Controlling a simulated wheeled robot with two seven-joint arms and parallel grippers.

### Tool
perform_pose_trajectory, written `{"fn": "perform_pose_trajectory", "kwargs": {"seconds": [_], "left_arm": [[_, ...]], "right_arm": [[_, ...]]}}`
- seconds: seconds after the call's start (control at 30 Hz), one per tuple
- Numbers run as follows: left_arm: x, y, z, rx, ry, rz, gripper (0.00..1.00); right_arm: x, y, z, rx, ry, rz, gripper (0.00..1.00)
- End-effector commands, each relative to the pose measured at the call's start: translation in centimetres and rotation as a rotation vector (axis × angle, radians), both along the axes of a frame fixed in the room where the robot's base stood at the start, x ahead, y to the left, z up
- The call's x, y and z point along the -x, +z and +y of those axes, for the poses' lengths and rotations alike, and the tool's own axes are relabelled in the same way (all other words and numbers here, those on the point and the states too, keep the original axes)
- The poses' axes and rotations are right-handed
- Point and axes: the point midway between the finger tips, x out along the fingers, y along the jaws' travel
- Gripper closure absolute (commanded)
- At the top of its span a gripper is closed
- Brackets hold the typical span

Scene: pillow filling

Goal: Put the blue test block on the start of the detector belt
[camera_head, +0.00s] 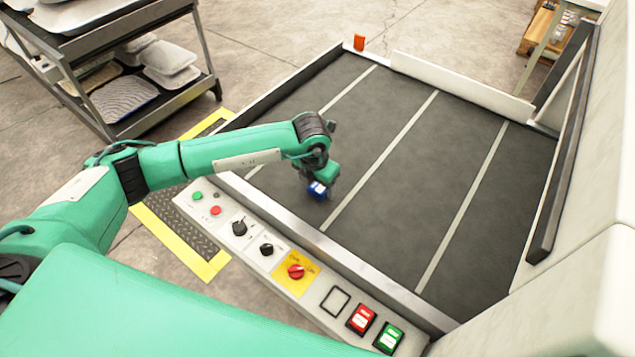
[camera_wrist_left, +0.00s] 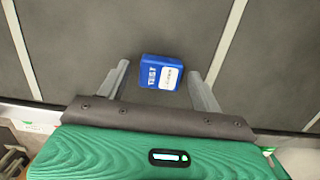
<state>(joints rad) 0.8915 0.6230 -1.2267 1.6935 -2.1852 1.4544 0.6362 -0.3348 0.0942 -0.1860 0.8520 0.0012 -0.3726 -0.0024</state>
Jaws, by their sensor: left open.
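The blue test block (camera_head: 318,189) is on the dark detector belt (camera_head: 400,150), near the belt's front edge and left of its middle. It also shows in the left wrist view (camera_wrist_left: 161,72), with white lettering and a white label on it. My left gripper (camera_head: 322,180) is above the belt at the block. In the left wrist view its two fingers (camera_wrist_left: 158,82) are spread, one on each side of the block, with visible gaps between fingers and block. The block's underside is hidden. My right gripper is not in view.
A control panel (camera_head: 280,262) with buttons and knobs runs along the belt's front edge. A grey cart (camera_head: 150,40) with trays stands at the upper left. A pale machine housing (camera_head: 590,180) borders the belt on the right. Much of the belt is clear.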

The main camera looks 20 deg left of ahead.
Motion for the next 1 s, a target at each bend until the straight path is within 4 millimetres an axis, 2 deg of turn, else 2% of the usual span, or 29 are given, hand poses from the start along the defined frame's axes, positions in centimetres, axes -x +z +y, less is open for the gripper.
{"fn": "perform_pose_trajectory", "kwargs": {"seconds": [0.13,0.2,0.43,0.6,0.8,1.0], "left_arm": [[0.0,1.3,0.0,0.0,0.0,-0.001,0.34],[0.1,2.5,0.1,0.0,0.0,-0.001,0.34],[0.7,7.4,0.2,0.001,-0.002,-0.003,0.34],[1.0,10.4,0.4,0.001,0.0,-0.002,0.34],[1.3,12.1,0.5,0.0,-0.001,0.0,0.34],[1.4,12.3,0.5,0.0,0.0,0.0,0.34]], "right_arm": [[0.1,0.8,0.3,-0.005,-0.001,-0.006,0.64],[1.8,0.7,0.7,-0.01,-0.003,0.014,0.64],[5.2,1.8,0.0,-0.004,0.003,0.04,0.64],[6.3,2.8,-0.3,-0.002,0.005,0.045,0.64],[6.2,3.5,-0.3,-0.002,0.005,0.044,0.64],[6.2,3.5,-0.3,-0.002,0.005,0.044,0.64]]}}
